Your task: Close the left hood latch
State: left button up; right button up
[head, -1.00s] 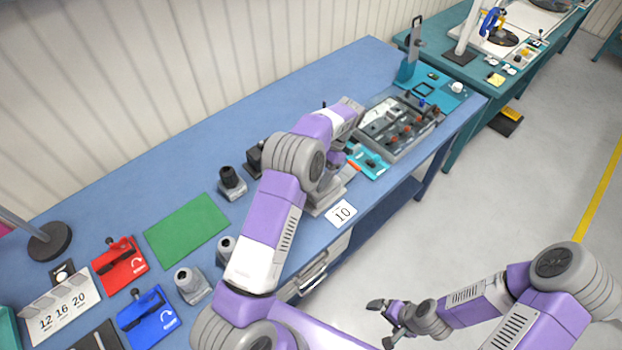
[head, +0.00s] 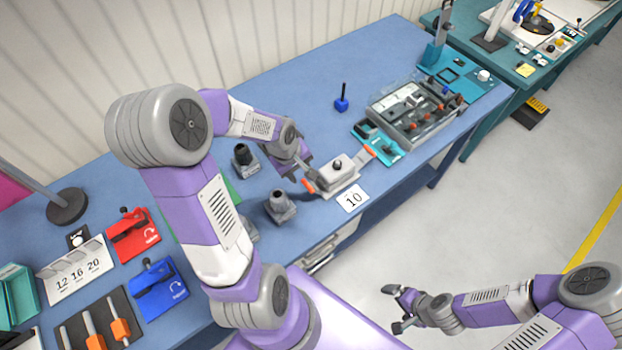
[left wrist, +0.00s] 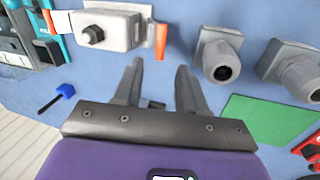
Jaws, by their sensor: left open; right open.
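The grey hood (head: 337,172) with a dark knob on top sits on the blue table beside the card marked 10. Its left latch (head: 308,186) has an orange tip at the hood's left end. The right latch (head: 370,151) is orange too and sticks out at the far end. My left gripper (head: 299,170) is open and empty, just left of the hood. In the left wrist view the left latch (left wrist: 161,42) lies just beyond the gap between the open fingertips (left wrist: 160,68), apart from them. My right gripper (head: 400,308) is open and empty above the floor.
Grey cable glands (head: 281,207) stand left of the hood.

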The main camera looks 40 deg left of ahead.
aim_at(307, 185)
pick_arm(q)
jog(key=shift+n+t, duration=0.3)
jog(key=shift+n, duration=0.3)
jog(key=x, duration=0.2)
jog(key=b+x, duration=0.1)
jog(key=x, duration=0.1)
jog(key=b+x, duration=0.1)
jog(key=x, duration=0.2)
jog(key=shift+s+d+f, duration=0.1)
jog(key=shift+s+d, duration=0.15)
jog(key=shift+s, duration=0.1)
grip_shut()
